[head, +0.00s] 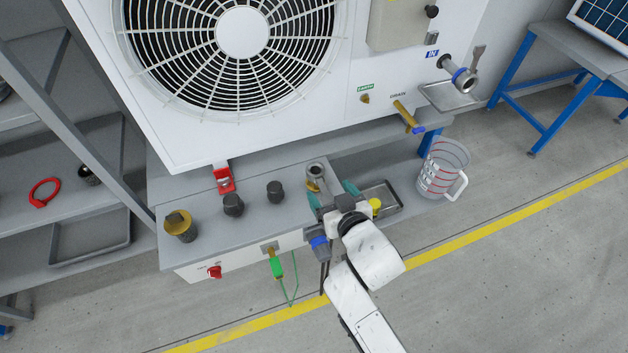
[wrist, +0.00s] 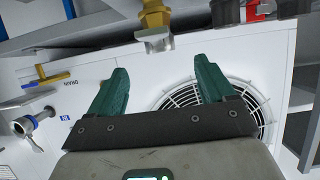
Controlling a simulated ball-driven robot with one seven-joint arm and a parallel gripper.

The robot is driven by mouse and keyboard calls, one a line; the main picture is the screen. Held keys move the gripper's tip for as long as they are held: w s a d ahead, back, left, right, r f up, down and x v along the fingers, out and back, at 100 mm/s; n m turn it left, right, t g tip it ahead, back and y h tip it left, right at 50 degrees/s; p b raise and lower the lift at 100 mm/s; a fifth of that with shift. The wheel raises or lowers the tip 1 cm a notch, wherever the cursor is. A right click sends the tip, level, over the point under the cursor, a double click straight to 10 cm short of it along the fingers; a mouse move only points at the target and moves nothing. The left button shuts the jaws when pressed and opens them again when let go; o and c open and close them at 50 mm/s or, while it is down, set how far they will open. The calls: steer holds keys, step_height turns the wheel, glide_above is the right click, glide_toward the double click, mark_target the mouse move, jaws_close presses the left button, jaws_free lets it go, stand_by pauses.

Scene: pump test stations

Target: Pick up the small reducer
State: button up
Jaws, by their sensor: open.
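My gripper (head: 333,194) is open at the front edge of the grey bench, with its two teal fingers apart. In the wrist view its fingertips (wrist: 167,66) show nothing between them. A fitting of silver metal and brass (head: 316,174) stands on the bench just beyond the fingers. In the wrist view a brass fitting with a silver end (wrist: 155,20) is at the top, beyond the fingertips and apart from them. Two dark grey fittings (head: 233,204) (head: 275,192) and a brass-topped dark one (head: 180,225) stand further left. I cannot tell for certain which is the small reducer.
The white fan unit (head: 330,110) rises behind the bench (head: 205,250). Its drain pipe (head: 405,112) juts forward. A tray (head: 378,196) lies right of my gripper, and a measuring jug (head: 440,170) stands further right. A green connector (head: 276,264) hangs in front.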

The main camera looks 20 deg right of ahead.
mark_target(319, 178)
steer(key=b+x, duration=0.1)
steer(key=x, duration=0.8)
steer(key=shift+w+f, duration=0.3)
steer(key=shift+r, duration=0.1)
steer(key=c, duration=0.9)
